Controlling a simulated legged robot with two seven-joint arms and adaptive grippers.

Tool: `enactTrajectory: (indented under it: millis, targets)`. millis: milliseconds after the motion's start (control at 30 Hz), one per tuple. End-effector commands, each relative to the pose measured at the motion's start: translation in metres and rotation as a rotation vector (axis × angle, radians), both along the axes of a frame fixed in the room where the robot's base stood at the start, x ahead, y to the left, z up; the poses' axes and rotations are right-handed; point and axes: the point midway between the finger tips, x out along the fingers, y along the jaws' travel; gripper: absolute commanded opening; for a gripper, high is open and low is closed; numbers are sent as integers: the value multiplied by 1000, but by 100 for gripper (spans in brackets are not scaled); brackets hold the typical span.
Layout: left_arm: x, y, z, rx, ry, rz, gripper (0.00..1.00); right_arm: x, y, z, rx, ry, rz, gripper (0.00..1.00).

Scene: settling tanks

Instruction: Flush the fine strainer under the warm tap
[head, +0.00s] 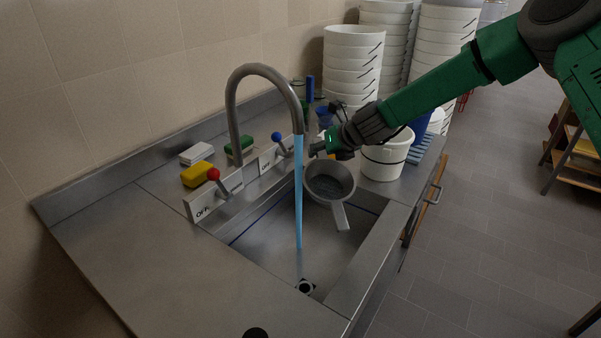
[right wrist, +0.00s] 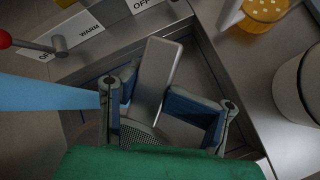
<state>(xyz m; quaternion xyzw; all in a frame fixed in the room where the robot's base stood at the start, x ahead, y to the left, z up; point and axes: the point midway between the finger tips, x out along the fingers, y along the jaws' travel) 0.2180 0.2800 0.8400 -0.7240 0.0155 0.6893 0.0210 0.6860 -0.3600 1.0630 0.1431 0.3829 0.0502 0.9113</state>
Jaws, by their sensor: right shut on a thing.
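The grey fine strainer (head: 330,182), a round bowl with a straight handle, hangs over the sink basin (head: 262,244). My right gripper (head: 318,150) holds it. In the right wrist view the strainer's mesh (right wrist: 138,132) and flat handle (right wrist: 160,72) show between the fingers (right wrist: 165,98); the exact contact is partly hidden. A blue water stream (head: 298,190) runs from the curved tap (head: 240,100) into the basin, just left of the strainer, seemingly beside it. The red-knobbed lever (head: 214,176) stands on a panel that reads WARM in the wrist view. My left gripper is out of view.
A blue-knobbed lever (head: 277,138) stands farther back. A yellow sponge (head: 196,175), a white block (head: 196,153) and a green block (head: 240,148) lie behind the levers. A white bucket (head: 385,158) stands right of the basin. Stacked tubs (head: 352,65) stand behind. The front-left counter (head: 125,245) is clear.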

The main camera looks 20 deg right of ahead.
Motion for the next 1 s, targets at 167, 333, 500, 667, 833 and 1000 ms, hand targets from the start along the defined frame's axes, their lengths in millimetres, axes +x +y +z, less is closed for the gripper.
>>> enactTrajectory:
  millis: [167, 333, 500, 667, 833, 1000]
  targets:
    - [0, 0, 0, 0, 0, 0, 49, 0, 0, 1, 0, -1, 0, 0]
    - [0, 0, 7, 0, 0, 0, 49, -7, -5, 8, 2, 0, -2, 0]
    - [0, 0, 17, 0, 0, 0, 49, -18, -11, 21, 3, -1, -3, 0]
    - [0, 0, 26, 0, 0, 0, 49, -29, -17, 30, 3, 0, -3, 0]
    - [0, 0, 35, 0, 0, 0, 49, -39, -23, 39, 2, 1, -2, 0]
    - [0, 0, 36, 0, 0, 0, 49, -43, -25, 41, 0, 0, 0, 0]
